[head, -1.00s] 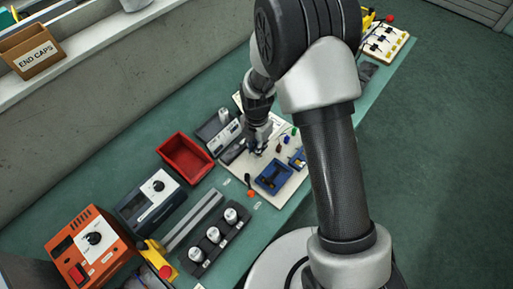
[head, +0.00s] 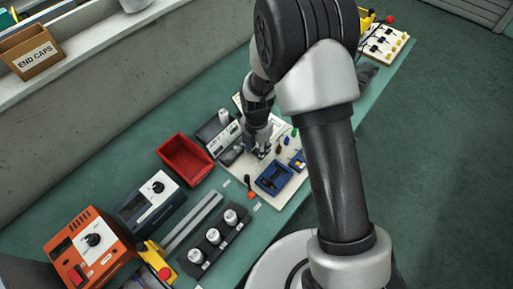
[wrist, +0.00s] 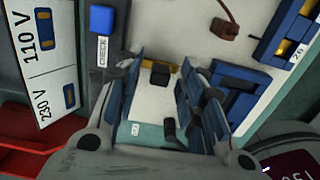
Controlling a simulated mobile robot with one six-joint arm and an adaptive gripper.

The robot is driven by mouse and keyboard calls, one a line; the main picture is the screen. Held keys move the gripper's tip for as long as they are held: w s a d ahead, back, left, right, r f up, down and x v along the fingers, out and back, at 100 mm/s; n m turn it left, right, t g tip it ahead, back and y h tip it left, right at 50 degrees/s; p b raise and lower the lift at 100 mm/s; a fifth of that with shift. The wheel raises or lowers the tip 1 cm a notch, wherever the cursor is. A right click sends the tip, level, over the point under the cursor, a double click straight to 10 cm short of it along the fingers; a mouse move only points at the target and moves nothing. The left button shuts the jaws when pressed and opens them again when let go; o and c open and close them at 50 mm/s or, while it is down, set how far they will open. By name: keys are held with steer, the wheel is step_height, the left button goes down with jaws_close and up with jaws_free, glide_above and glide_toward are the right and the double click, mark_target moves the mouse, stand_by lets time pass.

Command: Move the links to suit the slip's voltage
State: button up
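My gripper (wrist: 163,95) points down over the cream board (head: 236,172). Its two fingers stand apart in the wrist view. A small black piece with a brass-coloured edge (wrist: 160,74) shows between and beyond the fingertips, with visible gaps at its sides. A card marked 110 V and 230 V (wrist: 52,55) lies at the left, with a link drawing beside each voltage. A blue block with a white label (wrist: 103,20) sits beside the card. I cannot make out the slip or its voltage. The gripper also shows in the head view (head: 260,153), where it hides part of the board.
A blue tray (head: 288,174) with dark pieces lies on the board. A red bin (head: 185,153) stands to the left. A black rack with white-capped cylinders (head: 214,244), a dark meter (head: 147,207) and an orange instrument (head: 88,248) stand nearer along the green bench.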

step_height(320, 180, up, 13)
steer(key=p, duration=0.4)
step_height(320, 180, up, 7)
steer(key=m, duration=0.4)
glide_above(257, 150)
steer(key=s+d, duration=0.2)
steer(key=s+d+r+m+t, duration=0.2)
steer(key=s+d+r+m, duration=0.1)
steer(key=s+r+m, duration=0.5)
steer(key=s+d+r+m+t, duration=0.2)
steer(key=s+d+r+m, duration=0.2)
steer(key=s+m, duration=0.9)
step_height(257, 150, up, 4)
steer(key=shift+d+f+m+t, duration=0.15)
steer(key=shift+d+m+t, duration=0.15)
steer(key=shift+m, duration=0.7)
steer(key=shift+w+a, duration=0.1)
